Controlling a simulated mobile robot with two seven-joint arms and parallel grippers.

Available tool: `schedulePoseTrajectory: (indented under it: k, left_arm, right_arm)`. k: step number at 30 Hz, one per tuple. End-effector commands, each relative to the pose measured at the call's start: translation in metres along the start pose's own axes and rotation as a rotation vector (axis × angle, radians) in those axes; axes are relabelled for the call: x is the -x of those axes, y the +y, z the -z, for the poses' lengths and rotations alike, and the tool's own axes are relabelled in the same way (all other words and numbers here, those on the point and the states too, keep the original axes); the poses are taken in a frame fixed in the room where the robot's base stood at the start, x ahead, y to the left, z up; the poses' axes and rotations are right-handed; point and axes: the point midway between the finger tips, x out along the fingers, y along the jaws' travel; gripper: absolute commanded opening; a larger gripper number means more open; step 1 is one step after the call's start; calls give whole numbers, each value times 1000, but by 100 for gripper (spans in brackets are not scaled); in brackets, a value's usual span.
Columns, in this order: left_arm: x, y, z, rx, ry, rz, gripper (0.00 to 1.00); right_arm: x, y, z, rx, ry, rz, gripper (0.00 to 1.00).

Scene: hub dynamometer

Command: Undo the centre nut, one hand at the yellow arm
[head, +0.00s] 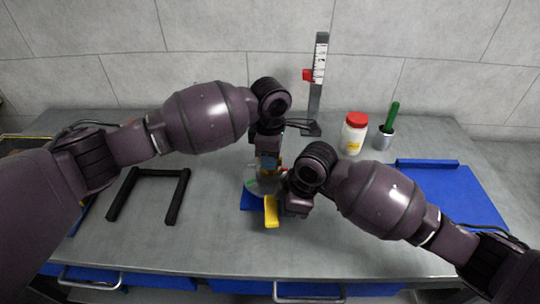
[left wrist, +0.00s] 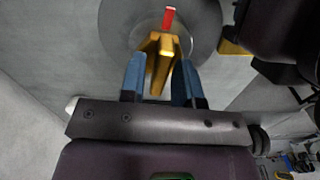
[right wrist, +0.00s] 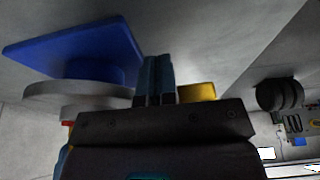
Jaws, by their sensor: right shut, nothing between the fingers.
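The hub, a grey disc (head: 258,187) on a blue base (head: 247,201), stands at the middle of the bench, partly hidden by my arms. The brass-coloured centre nut (left wrist: 160,52) shows in the left wrist view. My left gripper (head: 267,170) is above the hub, its blue fingers (left wrist: 158,78) apart, one on each side of the nut. I cannot tell whether they press on it. The yellow arm (head: 271,212) sticks out towards the front. My right gripper (right wrist: 160,78) is shut and empty beside the yellow arm (right wrist: 198,92), which shows close to its fingers.
A black frame (head: 150,172) lies at left. Behind are an upright scale (head: 319,65) with a red slider, a red-lidded jar (head: 354,135) and a grey cup (head: 384,139) with a green handle. A blue mat (head: 460,195) lies at right. The front bench is clear.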

Motion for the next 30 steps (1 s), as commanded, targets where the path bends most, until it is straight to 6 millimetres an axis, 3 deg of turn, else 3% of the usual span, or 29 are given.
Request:
schedulePoseTrajectory:
  k: [1,7,17,30]
  left_arm:
    - [0,0,0,0,0,0,38]
    - [0,0,0,0,0,1,68]
    - [2,0,0,0,1,1,68]
    - [38,0,0,0,0,0,68]
  right_arm:
    - [0,0,0,0,0,0,0]
    - [0,0,0,0,0,0,0]
    - [0,0,-1,-1,-1,0,0]
    - [0,0,-1,-1,-1,0,0]
